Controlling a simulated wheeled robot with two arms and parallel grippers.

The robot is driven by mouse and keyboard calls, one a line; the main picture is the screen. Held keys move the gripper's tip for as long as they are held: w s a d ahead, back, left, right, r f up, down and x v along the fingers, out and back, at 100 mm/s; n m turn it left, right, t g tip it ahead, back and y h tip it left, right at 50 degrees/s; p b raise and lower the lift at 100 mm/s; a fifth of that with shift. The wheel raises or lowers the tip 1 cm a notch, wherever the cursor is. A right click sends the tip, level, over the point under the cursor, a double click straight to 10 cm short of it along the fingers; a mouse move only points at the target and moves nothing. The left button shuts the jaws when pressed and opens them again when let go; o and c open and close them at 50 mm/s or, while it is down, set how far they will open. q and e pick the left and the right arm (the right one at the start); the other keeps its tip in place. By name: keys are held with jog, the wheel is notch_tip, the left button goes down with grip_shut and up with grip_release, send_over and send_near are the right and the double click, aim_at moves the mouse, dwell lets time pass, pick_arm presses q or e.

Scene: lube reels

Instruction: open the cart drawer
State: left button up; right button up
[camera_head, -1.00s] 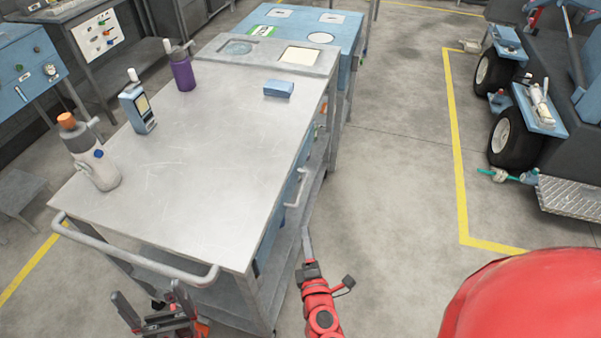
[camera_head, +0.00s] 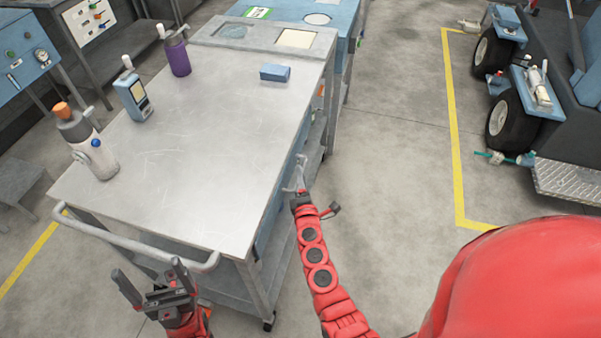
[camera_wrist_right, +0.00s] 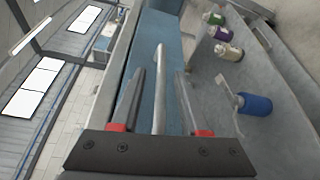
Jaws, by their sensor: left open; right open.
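The grey-topped cart (camera_head: 190,150) stands in the middle of the head view. Its blue drawer front (camera_head: 270,222) is on the right side and looks shut; it also shows in the right wrist view (camera_wrist_right: 152,38). The pale drawer handle (camera_head: 302,160) is partly hidden by my right gripper (camera_head: 299,186). In the right wrist view the handle (camera_wrist_right: 160,85) runs between the two open fingers of the right gripper (camera_wrist_right: 160,76), with gaps visible on both sides. My left gripper (camera_head: 149,270) is open and empty beside the cart's push bar (camera_head: 130,243).
On the cart top are a white bottle (camera_head: 95,155), a blue meter (camera_head: 135,98), a purple bottle (camera_head: 177,58) and a blue box (camera_head: 275,73). Several bottles, one blue (camera_wrist_right: 257,104), stand on a lower shelf. Floor right of the cart is clear.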

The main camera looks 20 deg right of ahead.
jog(key=shift+w+d+f, duration=0.15)
jog(key=shift+w+f, duration=0.05)
jog(key=shift+w, duration=0.4)
jog(key=shift+w+d, duration=0.1)
jog(key=shift+w, duration=0.4)
grip_shut()
dwell(0.7)
